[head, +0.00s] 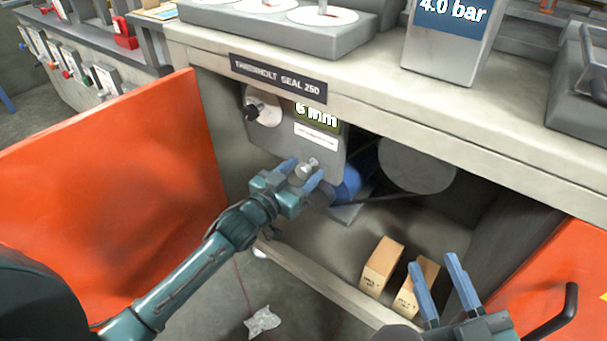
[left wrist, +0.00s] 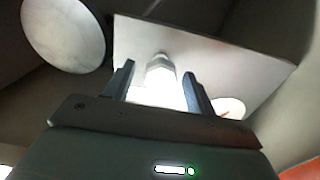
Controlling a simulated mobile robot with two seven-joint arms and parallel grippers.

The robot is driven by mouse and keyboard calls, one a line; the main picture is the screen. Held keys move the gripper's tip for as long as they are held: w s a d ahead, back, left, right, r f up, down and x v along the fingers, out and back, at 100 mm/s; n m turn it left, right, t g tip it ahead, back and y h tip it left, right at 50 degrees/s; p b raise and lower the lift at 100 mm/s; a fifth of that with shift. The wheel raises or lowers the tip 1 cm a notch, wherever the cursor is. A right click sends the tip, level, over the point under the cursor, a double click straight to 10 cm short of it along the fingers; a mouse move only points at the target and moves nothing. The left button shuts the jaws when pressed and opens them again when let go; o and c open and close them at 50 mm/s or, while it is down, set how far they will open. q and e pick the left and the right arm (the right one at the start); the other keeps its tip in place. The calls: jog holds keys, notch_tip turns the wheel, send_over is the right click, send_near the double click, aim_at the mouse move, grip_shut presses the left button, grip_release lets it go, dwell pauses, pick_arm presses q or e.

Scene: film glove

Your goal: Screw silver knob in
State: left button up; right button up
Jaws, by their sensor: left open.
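The silver knob (head: 307,169) sticks out of the lower part of a grey panel (head: 285,135) inside the open cabinet. My left gripper (head: 301,176) is open, with its blue fingers on either side of the knob. In the left wrist view the knob (left wrist: 160,66) stands between the two dark finger tips (left wrist: 158,80), with gaps on both sides. My right gripper (head: 438,285) is open and empty, low at the right in front of the cabinet.
A black knob on a white dial (head: 262,108) sits on the panel's upper left. Orange doors (head: 110,190) stand open on both sides. A crumpled scrap (head: 262,321) lies on the ground.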

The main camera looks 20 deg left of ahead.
pick_arm(q)
jog(key=shift+w+d, duration=0.2)
jog(key=shift+w, duration=0.25)
jog(key=c, duration=1)
jog(key=shift+o, duration=0.2)
